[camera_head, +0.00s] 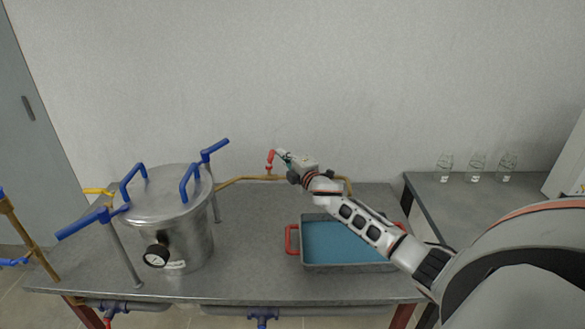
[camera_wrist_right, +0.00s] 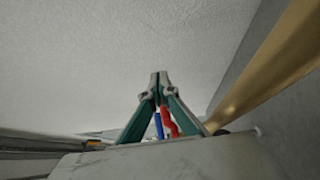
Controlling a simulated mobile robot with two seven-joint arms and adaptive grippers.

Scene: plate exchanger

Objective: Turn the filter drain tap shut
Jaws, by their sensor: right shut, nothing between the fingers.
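A tap with a red handle (camera_head: 270,160) stands on the brass pipe (camera_head: 245,178) behind the steel filter vessel (camera_head: 170,210). No label shows whether it is the filter drain tap. My right gripper (camera_head: 282,155) is beside the red handle, just right of its top. In the wrist view, the fingertips of the right gripper (camera_wrist_right: 159,83) meet with nothing between them. The red handle (camera_wrist_right: 168,122) shows beyond, through the gap behind the tips. I cannot tell whether a finger touches it. My left gripper is not in view.
Blue handles (camera_head: 190,183) and a pressure gauge (camera_head: 156,256) are on or around the vessel. A yellow handle (camera_head: 98,191) is at left. A red-handled tray (camera_head: 292,240) lies below my right arm. Glass bottles (camera_head: 477,168) stand on the right bench. Bare table lies between vessel and tray.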

